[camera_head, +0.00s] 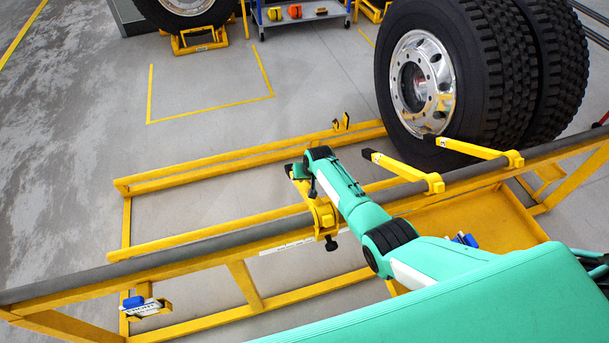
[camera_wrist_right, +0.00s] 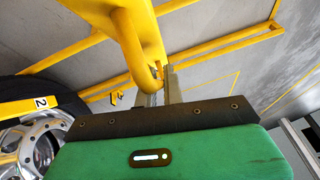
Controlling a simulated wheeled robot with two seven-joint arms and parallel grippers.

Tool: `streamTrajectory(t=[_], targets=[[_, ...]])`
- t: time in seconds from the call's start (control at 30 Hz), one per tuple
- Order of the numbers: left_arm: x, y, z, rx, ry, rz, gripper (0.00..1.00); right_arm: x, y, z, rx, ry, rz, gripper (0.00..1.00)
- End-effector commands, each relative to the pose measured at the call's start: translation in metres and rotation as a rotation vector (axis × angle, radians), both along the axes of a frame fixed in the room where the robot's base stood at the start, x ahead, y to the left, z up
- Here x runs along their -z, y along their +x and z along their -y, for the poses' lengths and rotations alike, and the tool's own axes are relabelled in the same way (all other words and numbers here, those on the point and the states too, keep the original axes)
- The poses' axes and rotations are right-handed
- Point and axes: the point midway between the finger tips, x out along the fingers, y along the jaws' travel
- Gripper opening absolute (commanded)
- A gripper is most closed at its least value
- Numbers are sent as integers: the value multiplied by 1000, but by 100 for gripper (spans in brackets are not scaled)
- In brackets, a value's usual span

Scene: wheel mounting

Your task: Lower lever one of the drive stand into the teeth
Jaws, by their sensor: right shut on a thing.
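The drive stand (camera_head: 215,238) is a long yellow frame with a grey bar across it. A yellow lever (camera_head: 303,190) with a dark end sits on a clamp with a black knob on that bar, beneath my right arm. My right gripper (camera_head: 294,173) is at this lever, shut on it; the arm hides part of it. In the right wrist view the grey fingers (camera_wrist_right: 164,84) close at the yellow lever (camera_wrist_right: 128,38). I cannot see its number or the teeth. Another yellow bar is marked 2 (camera_wrist_right: 41,103). My left gripper is not in view.
Two more black-tipped yellow levers (camera_head: 405,171) (camera_head: 472,149) stick out from the bar to the right. A large tyre with a chrome wheel (camera_head: 421,82) stands behind them. A blue-and-white device (camera_head: 143,305) is at the front left.

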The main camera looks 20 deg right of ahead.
Motion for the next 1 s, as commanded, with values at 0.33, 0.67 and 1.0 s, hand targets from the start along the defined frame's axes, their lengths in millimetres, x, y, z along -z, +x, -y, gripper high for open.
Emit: streamTrajectory(t=[0.33,0.67,1.0], targets=[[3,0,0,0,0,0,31,7,-3,0,0,-1,-28,0],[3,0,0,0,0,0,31,7,-3,0,-1,-2,-26,29],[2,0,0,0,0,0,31,4,-3,0,-1,-1,-24,29]])
